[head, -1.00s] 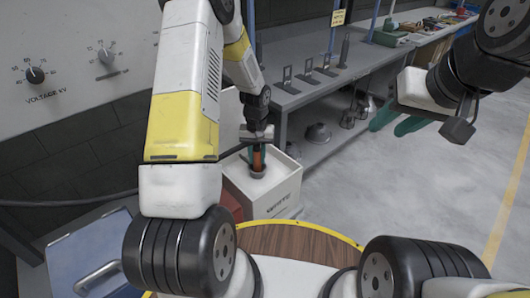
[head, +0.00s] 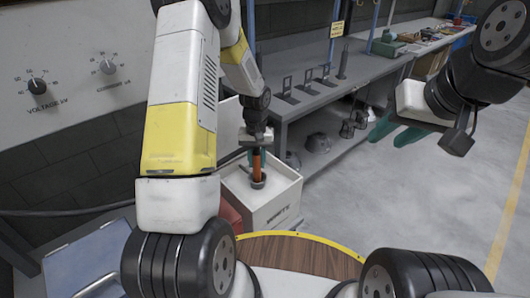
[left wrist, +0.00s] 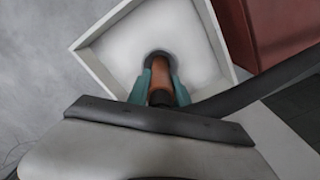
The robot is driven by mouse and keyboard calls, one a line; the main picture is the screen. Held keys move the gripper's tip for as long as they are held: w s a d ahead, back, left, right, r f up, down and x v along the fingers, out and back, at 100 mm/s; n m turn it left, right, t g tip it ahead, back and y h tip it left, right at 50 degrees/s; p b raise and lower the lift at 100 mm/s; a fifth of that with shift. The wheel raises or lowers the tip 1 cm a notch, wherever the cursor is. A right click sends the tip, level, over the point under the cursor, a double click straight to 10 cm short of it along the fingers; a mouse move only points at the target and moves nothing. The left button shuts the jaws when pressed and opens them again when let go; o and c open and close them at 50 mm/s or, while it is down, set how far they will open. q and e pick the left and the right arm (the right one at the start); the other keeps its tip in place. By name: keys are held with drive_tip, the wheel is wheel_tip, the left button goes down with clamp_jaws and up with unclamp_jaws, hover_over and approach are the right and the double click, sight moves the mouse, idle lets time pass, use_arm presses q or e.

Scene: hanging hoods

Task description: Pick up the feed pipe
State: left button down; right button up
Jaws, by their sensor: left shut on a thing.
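The feed pipe appears to be the orange-brown tube (head: 257,163) with a dark lower end, standing roughly upright at the white box (head: 285,205). It also shows in the left wrist view (left wrist: 160,73), pointing down into the box opening. My left gripper (left wrist: 160,90) is shut on the pipe, one teal finger on each side. I cannot tell whether the pipe's lower end touches the box's bottom. My right gripper (head: 397,133) is at the right, far from the pipe. Its two teal fingers look apart, with nothing between them.
A grey workbench (head: 310,97) with stands on top and metal parts on its lower shelf runs behind the box. A red object (head: 230,216) stands left of the box. A blue-grey case (head: 88,262) is at lower left. Open floor lies to the right.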

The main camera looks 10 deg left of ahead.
use_arm(q)
wheel_tip(320, 180, up, 17)
idle(0.7)
